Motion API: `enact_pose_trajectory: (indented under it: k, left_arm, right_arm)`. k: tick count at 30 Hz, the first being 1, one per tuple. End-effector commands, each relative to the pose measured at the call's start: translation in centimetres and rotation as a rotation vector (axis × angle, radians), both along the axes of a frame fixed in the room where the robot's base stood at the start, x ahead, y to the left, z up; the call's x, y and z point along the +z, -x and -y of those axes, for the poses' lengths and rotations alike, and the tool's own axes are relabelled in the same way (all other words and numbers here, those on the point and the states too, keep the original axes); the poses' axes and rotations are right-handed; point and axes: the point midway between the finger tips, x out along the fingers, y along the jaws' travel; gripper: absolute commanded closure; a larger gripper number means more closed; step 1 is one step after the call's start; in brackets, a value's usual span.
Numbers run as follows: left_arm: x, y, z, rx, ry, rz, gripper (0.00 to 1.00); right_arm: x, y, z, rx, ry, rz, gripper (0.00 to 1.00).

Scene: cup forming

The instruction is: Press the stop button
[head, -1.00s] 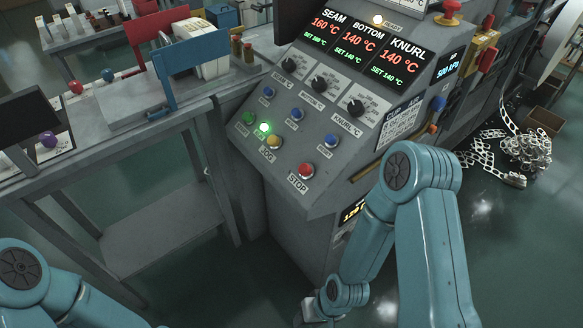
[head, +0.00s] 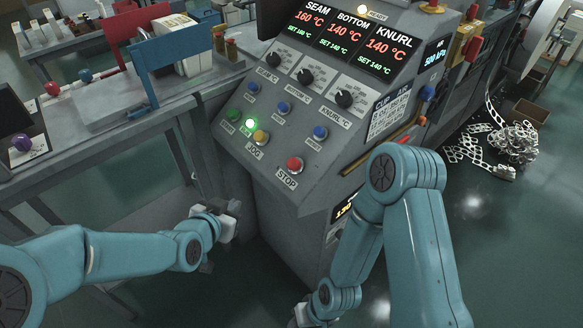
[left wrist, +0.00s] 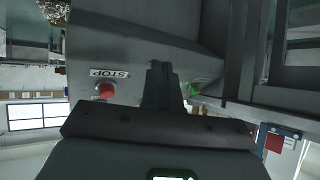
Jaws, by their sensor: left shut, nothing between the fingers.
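The red stop button (head: 295,163) sits low on the sloped grey control panel, above its STOP label (head: 287,179). In the left wrist view the stop button (left wrist: 106,90) shows left of my fingers, its label upside down. My left gripper (head: 234,211) is shut and empty, below and left of the button and apart from it, by the machine's lower front. It also shows in the left wrist view (left wrist: 161,72), its fingers together. My right gripper (head: 303,314) shows only partly at the bottom edge; its fingers cannot be made out.
A lit green button (head: 250,123), a yellow button (head: 261,137) and a blue button (head: 320,132) lie near the stop button. Black knobs and temperature displays (head: 345,37) are above. A bench (head: 115,120) stands at left. My right forearm is right of the panel.

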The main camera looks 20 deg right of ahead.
Motion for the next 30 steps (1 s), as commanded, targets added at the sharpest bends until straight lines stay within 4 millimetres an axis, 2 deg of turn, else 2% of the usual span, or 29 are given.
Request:
enact_pose_trajectory:
  k: [1,3,6,9,11,15,23,30]
  left_arm:
    - [2.5,-0.7,1.9,-0.047,0.001,0.092,1.00]
    - [6.1,-1.2,4.1,-0.103,-0.001,0.205,1.00]
    - [10.1,-1.2,6.5,-0.163,-0.002,0.330,1.00]
    - [12.9,-1.1,8.0,-0.199,-0.001,0.412,1.00]
    - [14.0,-1.0,8.6,-0.210,-0.001,0.443,1.00]
    - [14.9,-0.8,9.0,-0.221,0.000,0.469,1.00]
    - [14.8,-0.9,9.0,-0.221,-0.001,0.467,1.00]
    - [13.2,-1.2,9.9,-0.222,-0.001,0.466,1.00]
  right_arm:
    - [-0.6,0.0,0.0,0.000,0.000,0.000,0.57]
    - [-1.0,0.0,0.0,0.000,0.000,0.000,0.57]
    - [-1.3,0.0,0.0,0.000,0.000,0.000,0.57]
    - [-1.5,0.0,0.0,0.000,0.000,0.000,0.57]
    - [-1.6,0.0,0.0,0.000,0.000,0.000,0.57]
    - [-1.6,0.0,0.0,0.000,0.000,0.000,0.57]
    - [-1.6,0.0,0.0,0.000,0.000,0.000,0.57]
    - [-2.1,0.0,0.0,0.000,0.000,0.000,0.57]
